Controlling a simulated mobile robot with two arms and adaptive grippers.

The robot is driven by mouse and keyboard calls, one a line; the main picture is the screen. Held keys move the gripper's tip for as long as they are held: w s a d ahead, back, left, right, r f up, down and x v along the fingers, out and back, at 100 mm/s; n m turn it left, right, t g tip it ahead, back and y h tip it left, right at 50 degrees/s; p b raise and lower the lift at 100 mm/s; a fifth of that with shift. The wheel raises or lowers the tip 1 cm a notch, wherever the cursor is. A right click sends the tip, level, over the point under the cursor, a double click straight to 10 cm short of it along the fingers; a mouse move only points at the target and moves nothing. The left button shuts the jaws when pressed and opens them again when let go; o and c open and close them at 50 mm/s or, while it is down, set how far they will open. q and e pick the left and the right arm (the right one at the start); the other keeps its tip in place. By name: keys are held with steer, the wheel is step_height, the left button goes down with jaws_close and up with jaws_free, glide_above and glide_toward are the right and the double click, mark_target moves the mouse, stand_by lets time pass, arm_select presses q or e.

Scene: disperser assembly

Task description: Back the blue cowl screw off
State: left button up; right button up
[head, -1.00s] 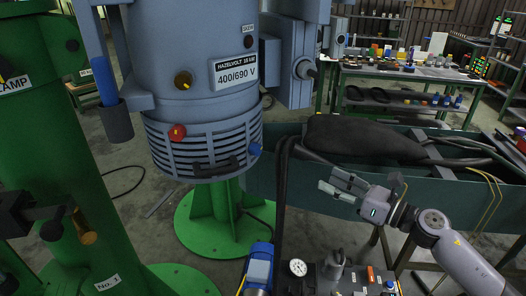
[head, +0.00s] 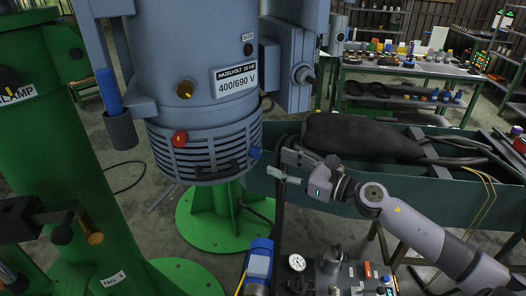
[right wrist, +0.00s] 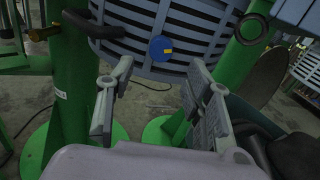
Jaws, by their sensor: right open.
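The blue cowl screw (head: 254,153) sits on the lower right of the slatted grey cowl (head: 205,158), under the motor body. In the right wrist view the blue screw (right wrist: 162,48) is a round head with a small yellow mark, ahead of and between the fingers. My right gripper (head: 279,166) is open and empty, just right of and slightly below the screw, apart from it. In the right wrist view its two fingers (right wrist: 155,95) are spread wide. A red screw (head: 180,138) is on the cowl's left side.
A black handle (head: 215,172) juts from the cowl's lower front. A green pedestal (head: 215,212) stands below. A teal trough (head: 360,178) with a dark bag lies behind my right arm. A gauge (head: 297,262) and blue cylinder (head: 259,262) stand in front.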

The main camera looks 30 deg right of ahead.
mark_target(259, 155)
steer(key=p+x, duration=0.1)
steer(key=x, duration=0.1)
steer(key=p+x, duration=0.1)
steer(key=x, duration=0.2)
steer(key=shift+r, duration=0.2)
steer(key=shift+w+a+f+p, duration=0.2)
steer(key=shift+w+a+p, duration=0.15)
steer(key=shift+w, duration=0.3)
steer(key=shift+c, duration=0.6)
jaws_close()
steer(key=shift+m, duration=0.6)
steer(key=shift+o, duration=0.6)
jaws_free()
steer(key=shift+s, duration=0.1)
